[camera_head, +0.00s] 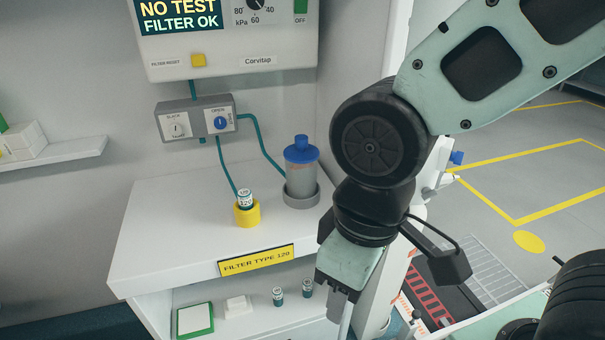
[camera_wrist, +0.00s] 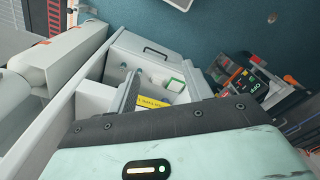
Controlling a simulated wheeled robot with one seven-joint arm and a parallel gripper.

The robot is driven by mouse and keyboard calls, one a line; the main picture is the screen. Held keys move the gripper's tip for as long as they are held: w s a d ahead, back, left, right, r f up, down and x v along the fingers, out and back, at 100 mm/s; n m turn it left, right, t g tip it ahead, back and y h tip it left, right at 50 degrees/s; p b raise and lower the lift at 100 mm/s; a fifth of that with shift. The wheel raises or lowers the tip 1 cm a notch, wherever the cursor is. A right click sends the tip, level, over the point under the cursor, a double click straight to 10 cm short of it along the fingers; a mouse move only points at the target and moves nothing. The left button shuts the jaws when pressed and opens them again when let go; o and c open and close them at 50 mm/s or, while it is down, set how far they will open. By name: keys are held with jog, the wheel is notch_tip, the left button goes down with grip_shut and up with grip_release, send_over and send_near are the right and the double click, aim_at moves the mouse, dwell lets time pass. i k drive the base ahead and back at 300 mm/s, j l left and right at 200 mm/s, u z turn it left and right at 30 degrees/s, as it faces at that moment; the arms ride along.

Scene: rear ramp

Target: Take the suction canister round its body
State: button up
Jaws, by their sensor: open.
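The suction canister (camera_head: 301,178) has a grey cylindrical body and a blue lid with a raised knob. It stands upright in a low grey round holder (camera_head: 302,200) at the back right of the white shelf unit's top. A teal hose runs down beside it. My gripper (camera_head: 344,318) points down, to the right of and lower in the picture than the canister, by the shelf unit's right front. It is apart from the canister, open, with nothing seen in it. The fingers are partly cut off by the bottom edge. I cannot make out the canister in the wrist view.
A yellow holder (camera_head: 247,214) with a small labelled filter stands left of the canister. A control box (camera_head: 197,119) and a wall unit (camera_head: 230,45) are behind. Small vials (camera_head: 278,296) and boxes sit on the lower shelf. The top's left part is clear.

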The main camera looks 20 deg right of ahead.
aim_at(301, 180)
jog(key=j+z, duration=0.15)
jog(key=z, duration=0.5)
jog(key=j+z, duration=0.35)
jog(key=k+j+z, duration=0.1)
jog(key=j+z, duration=0.3)
jog(key=i+j+z, duration=0.1)
jog(key=k+j+u, duration=0.2)
jog(key=j+u, duration=0.15)
jog(key=k+j+u, duration=0.15)
jog(key=j+u, duration=0.15)
jog(key=k+j+u, duration=0.1)
jog(key=j+u, duration=0.6)
jog(key=j, duration=0.2)
jog(key=k, duration=0.05)
